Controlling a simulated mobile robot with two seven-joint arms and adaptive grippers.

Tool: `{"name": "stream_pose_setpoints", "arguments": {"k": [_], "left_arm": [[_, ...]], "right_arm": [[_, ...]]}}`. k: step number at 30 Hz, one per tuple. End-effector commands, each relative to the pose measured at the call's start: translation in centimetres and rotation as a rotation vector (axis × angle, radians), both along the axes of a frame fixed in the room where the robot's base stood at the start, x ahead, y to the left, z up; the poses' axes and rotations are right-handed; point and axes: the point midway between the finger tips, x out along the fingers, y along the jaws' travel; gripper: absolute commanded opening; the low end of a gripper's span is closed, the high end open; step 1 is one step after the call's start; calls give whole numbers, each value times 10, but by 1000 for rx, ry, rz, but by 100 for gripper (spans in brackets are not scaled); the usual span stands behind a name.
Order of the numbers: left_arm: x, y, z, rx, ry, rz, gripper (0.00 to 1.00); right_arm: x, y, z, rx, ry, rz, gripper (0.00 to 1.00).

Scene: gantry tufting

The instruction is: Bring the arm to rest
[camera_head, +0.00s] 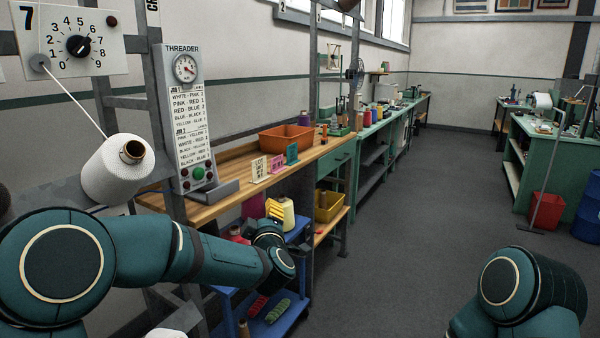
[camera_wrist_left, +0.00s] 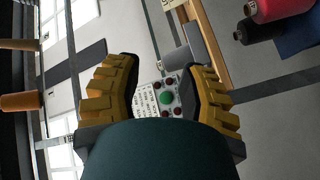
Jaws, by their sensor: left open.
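My left arm (camera_head: 190,252) reaches in from the left in the head view, bent at the elbow, and its wrist hangs in front of the blue cart. My left gripper (camera_head: 280,212) points away from me, its yellow fingers small in that view. In the left wrist view the left gripper (camera_wrist_left: 163,72) is open, with its two ribbed yellow fingers apart and nothing held between them. The threader's button panel (camera_wrist_left: 166,97) shows beyond the gap. My right arm (camera_head: 518,290) shows only at the lower right of the head view; its gripper is out of the picture.
The threader (camera_head: 187,120) stands left of the wooden bench (camera_head: 222,165), which bears an orange bin (camera_head: 286,138). A white cone (camera_head: 112,172) is near my left arm. A blue cart (camera_head: 285,318) stands below the wrist. The floor (camera_head: 420,190) is clear centrally.

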Motion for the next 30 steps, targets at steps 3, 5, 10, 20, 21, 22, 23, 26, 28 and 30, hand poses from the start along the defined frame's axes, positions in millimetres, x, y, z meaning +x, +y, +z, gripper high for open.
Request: {"name": "stream_pose_setpoints", "arguments": {"k": [3,5,10,20,21,22,23,26,28,30], "left_arm": [[-14,0,-87,113,189,-115,40],[-26,0,-126,160,280,-174,40],[-80,4,-231,268,539,-351,40],[-245,15,-375,358,1021,-732,40],[-265,16,-384,360,1066,-776,40],[-279,16,-390,359,1097,-806,40],[-292,16,-394,359,1124,-834,40],[-324,18,-404,354,1192,-904,40],[-338,19,-407,352,1220,-935,40],[-345,19,-409,351,1234,-952,40]], "right_arm": [[0,0,0,0,0,0,47],[0,0,0,0,0,0,47],[0,0,0,0,0,0,47],[0,0,0,0,0,0,47],[0,0,0,0,0,0,47],[0,0,0,0,0,0,47],[0,0,0,0,0,0,47],[0,0,0,0,0,0,47],[0,0,0,0,0,0,47],[0,0,0,0,0,0,47]]}}
